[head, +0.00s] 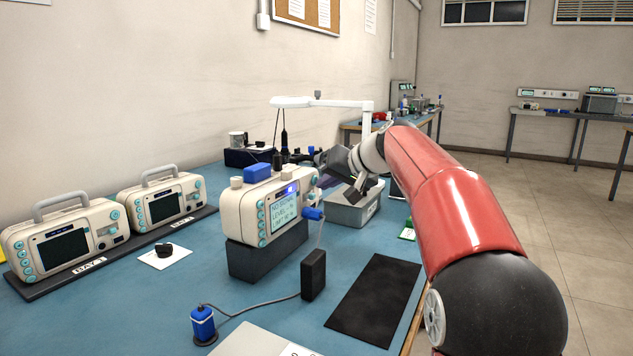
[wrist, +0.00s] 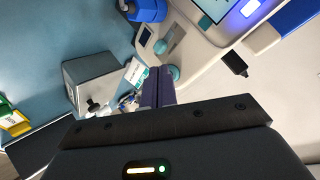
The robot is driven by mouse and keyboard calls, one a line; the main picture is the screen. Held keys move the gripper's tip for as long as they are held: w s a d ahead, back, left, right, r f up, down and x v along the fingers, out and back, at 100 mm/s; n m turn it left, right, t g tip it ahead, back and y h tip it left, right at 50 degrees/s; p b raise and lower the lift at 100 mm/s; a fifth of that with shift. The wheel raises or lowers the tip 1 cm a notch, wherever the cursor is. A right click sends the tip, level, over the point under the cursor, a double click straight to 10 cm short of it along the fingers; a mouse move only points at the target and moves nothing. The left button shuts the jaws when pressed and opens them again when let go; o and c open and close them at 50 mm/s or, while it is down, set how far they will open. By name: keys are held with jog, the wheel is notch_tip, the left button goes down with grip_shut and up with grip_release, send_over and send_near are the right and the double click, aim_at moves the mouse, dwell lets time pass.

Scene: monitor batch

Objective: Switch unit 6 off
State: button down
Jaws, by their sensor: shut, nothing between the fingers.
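A beige monitor (head: 270,208) with a lit cyan screen and teal buttons stands on a dark block on the blue bench. A blue light glows at the top of its front. Its small screen text is hard to read. A blue plug (head: 312,213) sits at its right side and shows in the wrist view (wrist: 146,10). My gripper (head: 323,181) is just right of the monitor's upper part. In the wrist view its purple fingers (wrist: 158,80) are shut and empty, their tips close to a teal button (wrist: 174,72) on the monitor; I cannot tell if they touch.
Two beige units (head: 65,240) (head: 163,203) with dark screens stand on a black rack at left. A black box (head: 313,274) and a blue cabled item (head: 203,323) are in front. A dark mat (head: 375,300) lies bare at right.

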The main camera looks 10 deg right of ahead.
jog(key=shift+w+a, duration=0.1)
jog(key=shift+a, duration=0.05)
dwell(0.4)
jog(key=shift+s+d+b, duration=0.3)
jog(key=shift+s+d, duration=0.15)
jog(key=shift+d, duration=0.2)
jog(key=s+d+b, duration=0.1)
jog(key=d, duration=0.1)
jog(key=s+d, duration=0.2)
jog(key=shift+b, duration=0.4)
dwell(0.4)
